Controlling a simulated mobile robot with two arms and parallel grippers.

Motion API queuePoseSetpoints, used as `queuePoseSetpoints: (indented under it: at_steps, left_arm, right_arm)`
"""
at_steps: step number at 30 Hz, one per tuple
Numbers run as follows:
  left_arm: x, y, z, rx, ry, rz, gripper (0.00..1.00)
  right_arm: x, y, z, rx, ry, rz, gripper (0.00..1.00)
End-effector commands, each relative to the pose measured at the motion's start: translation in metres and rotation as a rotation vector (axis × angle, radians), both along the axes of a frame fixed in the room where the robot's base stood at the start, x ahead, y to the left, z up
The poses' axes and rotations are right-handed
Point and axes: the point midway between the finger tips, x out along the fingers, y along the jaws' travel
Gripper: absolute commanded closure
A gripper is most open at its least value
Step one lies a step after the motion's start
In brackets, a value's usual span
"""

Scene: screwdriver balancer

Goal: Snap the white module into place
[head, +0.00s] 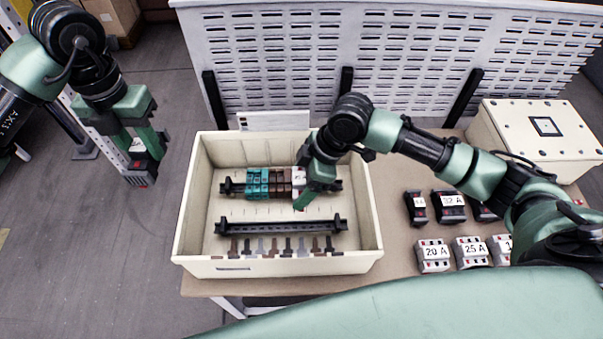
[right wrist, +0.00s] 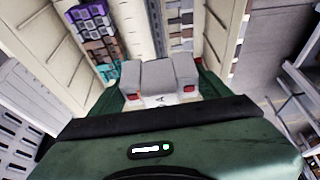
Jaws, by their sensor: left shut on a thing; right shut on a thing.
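The white module (head: 298,176) is at the right end of a row of teal modules (head: 257,182) and brown modules (head: 280,182) on the rear rail (head: 232,187) in the cream box. My right gripper (head: 305,190) is shut on the white module and partly hides it. The pale module (right wrist: 158,82) also shows between the fingers in the right wrist view. I cannot tell whether it is seated on the rail. My left gripper (head: 146,160) is shut on a small dark-and-white module (head: 137,163) with red parts, out over the floor left of the box.
The cream box (head: 190,262) stands on the table's left part. Its front rail (head: 280,227) is bare, with several dark pieces along the front wall. Several labelled breakers (head: 432,254) lie right of the box. A cream enclosure (head: 535,135) and a perforated panel (head: 400,50) stand behind.

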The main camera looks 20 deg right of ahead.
Motion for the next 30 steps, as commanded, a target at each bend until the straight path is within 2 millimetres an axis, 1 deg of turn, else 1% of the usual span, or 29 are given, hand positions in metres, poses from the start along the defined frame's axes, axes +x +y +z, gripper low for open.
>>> queuePoseSetpoints:
  at_steps: [1, 3, 8, 12, 30]
  left_arm:
    - [0.0, 0.0, 0.0, 0.0, -0.001, 0.0, 1.0]
    - [0.0, 0.0, -0.012, 0.0, 0.0, 0.0, 1.0]
    - [0.0, 0.0, -0.027, 0.0, -0.001, 0.0, 1.0]
    - [0.0, 0.0, -0.045, 0.0, -0.001, 0.0, 1.0]
    - [0.0, 0.0, -0.117, 0.0, -0.001, 0.0, 1.0]
  right_arm:
    - [-0.001, 0.0, -0.007, 0.001, 0.003, -0.001, 0.71]
    - [0.0, 0.0, -0.02, 0.001, 0.0, -0.001, 0.71]
    - [0.0, 0.0, -0.039, 0.0, 0.0, 0.0, 0.71]
    - [0.0, 0.0, -0.057, 0.0, -0.001, 0.0, 0.71]
    - [0.0, -0.001, -0.125, 0.0, -0.001, 0.0, 0.71]
